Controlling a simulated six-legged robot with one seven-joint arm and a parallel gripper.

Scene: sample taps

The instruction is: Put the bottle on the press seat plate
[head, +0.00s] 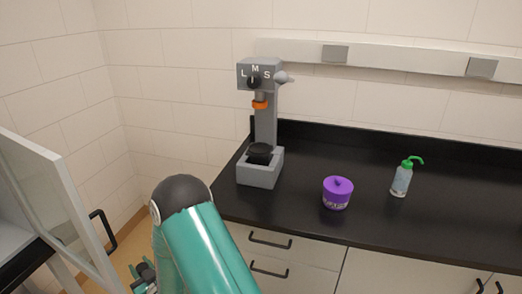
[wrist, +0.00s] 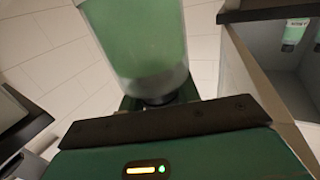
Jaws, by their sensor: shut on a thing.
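The press (head: 265,120) is a grey stand with a head marked L, M, S and an orange ring under it. It stands at the left end of the black counter. The bottle's far end is cut off by the picture edge. In the head view only a little of my gripper (head: 144,276) shows at lower left, away from the press; the bottle cannot be made out there.
An open cabinet door (head: 60,205) is at left. In the wrist view, a cabinet at right holds containers (wrist: 294,34).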

